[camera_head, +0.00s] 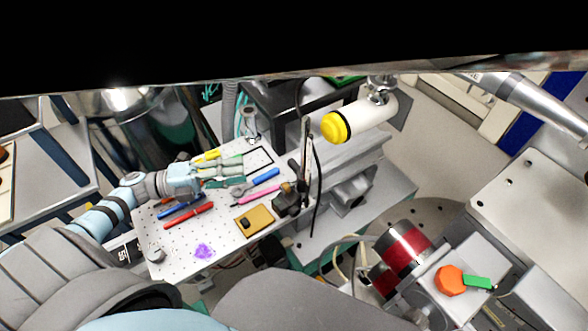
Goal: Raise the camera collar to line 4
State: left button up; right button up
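A thin upright post (307,160) stands at the right edge of the white perforated table. A dark camera-like block (288,203), which looks like the camera collar, sits low by the post. Marks on the post are too small to read. My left gripper (243,168) reaches in from the left over the table, left of the post and apart from it. Its two fingers look spread, with nothing visible between them. My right gripper is not in view.
The white table (180,262) holds red (188,215), blue (266,176) and pink (260,194) tools, a yellow-brown pad (254,221) and a purple patch (204,251). A white cylinder with a yellow cap (335,127) overhangs right of the post. A red cylinder (404,246) stands at lower right.

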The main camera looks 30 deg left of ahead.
aim_at(289, 165)
pick_arm(q)
jog(key=p+x, duration=0.2)
jog(key=x, duration=1.2)
jog(key=shift+r, duration=0.2)
grip_shut()
